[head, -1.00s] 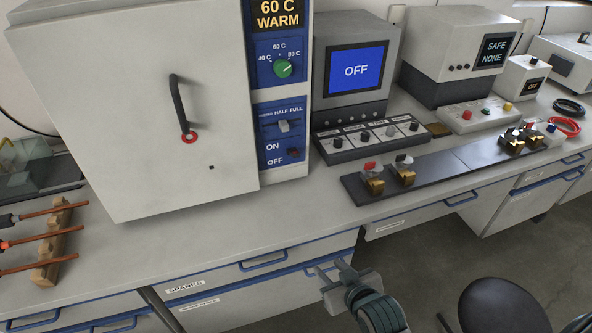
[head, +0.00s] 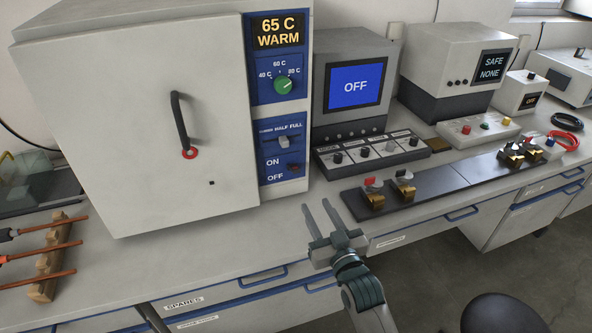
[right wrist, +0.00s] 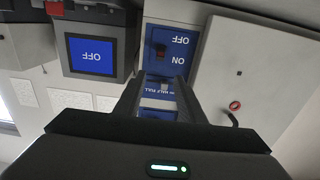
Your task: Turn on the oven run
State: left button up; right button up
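The oven (head: 135,120) stands at the left with its door shut. Its display (head: 278,31) reads "65 C WARM". The green temperature knob (head: 284,85) has its mark toward 80 C. Below are a grey slider (head: 283,142) and a dark red ON/OFF switch (head: 294,167). The switch (right wrist: 159,52) shows upside down in the right wrist view; its position is hard to tell. My right gripper (head: 317,204) is open and empty, below and right of the switch, apart from the panel. Its parted fingers also show in the right wrist view (right wrist: 158,85). My left gripper is out of view.
A monitor reading "OFF" (head: 356,86) and a row of knobs (head: 372,151) stand right of the oven. A dark rail (head: 430,190) with brass clamps lies near the bench edge. A wooden rack (head: 44,284) with rods is at far left. Bench front below the oven is clear.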

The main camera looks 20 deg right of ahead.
jog(key=p, duration=0.1)
send_near(297, 171)
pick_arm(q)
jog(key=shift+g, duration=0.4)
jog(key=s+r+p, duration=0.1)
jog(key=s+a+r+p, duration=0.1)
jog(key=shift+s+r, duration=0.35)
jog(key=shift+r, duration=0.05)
pick_arm(e)
jog(key=w, duration=1)
jog(key=shift+w+a, duration=0.15)
jog(key=shift+w, duration=0.2)
grip_shut()
